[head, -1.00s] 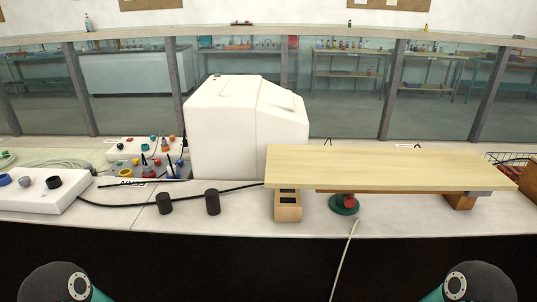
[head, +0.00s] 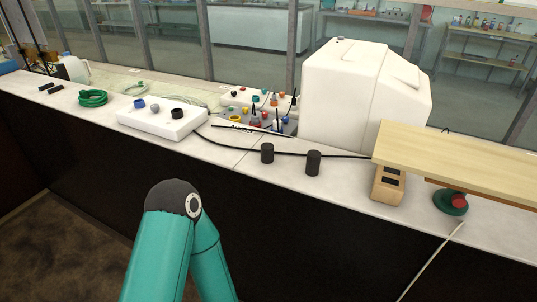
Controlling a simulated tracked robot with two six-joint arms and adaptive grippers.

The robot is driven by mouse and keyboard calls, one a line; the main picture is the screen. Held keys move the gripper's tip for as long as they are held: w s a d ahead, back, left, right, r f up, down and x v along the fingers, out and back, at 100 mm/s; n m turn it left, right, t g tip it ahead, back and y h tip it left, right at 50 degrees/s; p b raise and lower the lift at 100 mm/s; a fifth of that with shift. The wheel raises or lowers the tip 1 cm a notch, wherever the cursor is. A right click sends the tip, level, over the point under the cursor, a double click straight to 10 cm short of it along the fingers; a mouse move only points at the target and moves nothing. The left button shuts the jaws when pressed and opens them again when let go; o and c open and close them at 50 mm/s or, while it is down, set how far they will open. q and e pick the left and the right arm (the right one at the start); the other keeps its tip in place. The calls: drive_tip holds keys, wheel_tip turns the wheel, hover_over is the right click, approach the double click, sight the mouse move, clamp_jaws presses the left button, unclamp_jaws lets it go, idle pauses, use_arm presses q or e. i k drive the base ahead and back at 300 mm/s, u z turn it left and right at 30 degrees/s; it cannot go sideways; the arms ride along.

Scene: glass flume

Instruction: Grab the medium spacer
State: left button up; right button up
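A white block (head: 158,125) on the bench at left centre carries three ring-like pieces: a blue one (head: 139,104), a grey one (head: 154,108) and a black one (head: 177,113). Two black cylinders (head: 267,153) (head: 313,162) stand upright on the bench to the right of it. No piece is clearly marked as the medium spacer, and I cannot tell which it is. Only a teal link of one of my arms shows at the bottom; neither of my grippers is in view.
A black cable runs past the cylinders. A crowded white board (head: 255,101), a large white housing (head: 360,95) and a wooden plank (head: 460,160) on a wooden block (head: 388,188) fill the right. A green hose coil (head: 93,98) lies far left.

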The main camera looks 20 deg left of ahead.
sight(267, 149)
drive_tip(key=u, duration=0.05)
drive_tip(key=k, duration=0.5)
drive_tip(key=u, duration=1.3)
drive_tip(key=i, duration=1.25)
drive_tip(key=z, duration=0.3)
